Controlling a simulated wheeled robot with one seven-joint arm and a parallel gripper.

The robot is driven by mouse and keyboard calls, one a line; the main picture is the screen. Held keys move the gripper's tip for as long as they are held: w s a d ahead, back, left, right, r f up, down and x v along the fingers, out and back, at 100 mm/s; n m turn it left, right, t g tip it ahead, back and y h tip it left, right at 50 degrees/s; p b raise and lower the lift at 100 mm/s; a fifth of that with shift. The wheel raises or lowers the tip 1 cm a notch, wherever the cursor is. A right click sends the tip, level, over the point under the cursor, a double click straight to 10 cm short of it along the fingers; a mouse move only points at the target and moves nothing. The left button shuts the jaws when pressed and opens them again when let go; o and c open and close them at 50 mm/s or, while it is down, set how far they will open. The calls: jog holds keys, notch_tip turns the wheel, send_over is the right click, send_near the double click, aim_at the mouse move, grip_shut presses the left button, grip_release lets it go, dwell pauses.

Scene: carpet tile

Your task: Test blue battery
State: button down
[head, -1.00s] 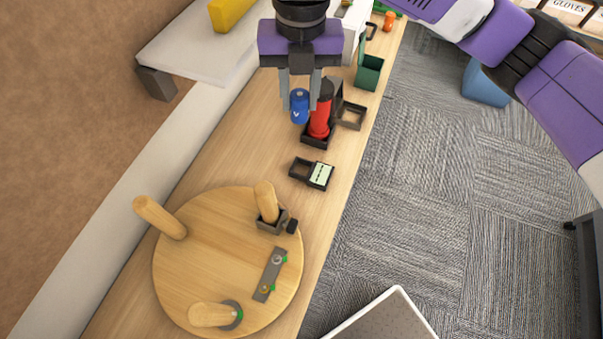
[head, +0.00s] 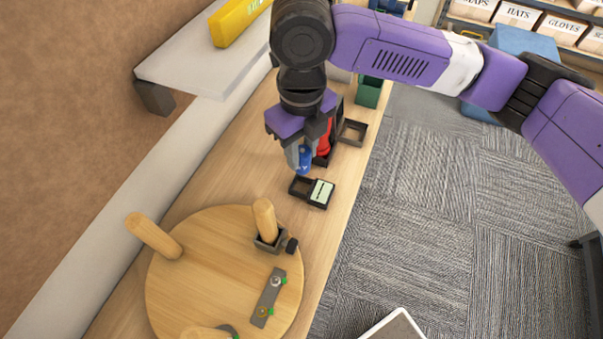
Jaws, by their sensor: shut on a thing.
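The blue battery (head: 304,160) is held between the fingers of my gripper (head: 300,158), low over the bench. My gripper is shut on it, and its fingers and palm hide part of it. Just below the battery in the picture lies a small tester (head: 320,193) with a pale display and a dark open slot (head: 300,187) on its left. The battery appears just above the slot; I cannot tell whether it touches it. A red battery (head: 324,140) stands in a dark holder behind my gripper, partly hidden by it.
A round wooden board (head: 210,270) with wooden pegs and a metal strip lies in front on the bench (head: 190,190). An empty dark square tray (head: 353,132) and a green bin (head: 368,92) stand farther back. A white shelf (head: 205,65) with a yellow object overhangs on the left.

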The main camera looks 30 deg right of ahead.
aim_at(301, 150)
jog(key=shift+f, duration=4.25)
jog(key=shift+f, duration=0.1)
jog(key=shift+f, duration=0.15)
jog(key=c, duration=1.1)
grip_release()
notch_tip(301, 150, up, 12)
jog(key=shift+r, duration=0.25)
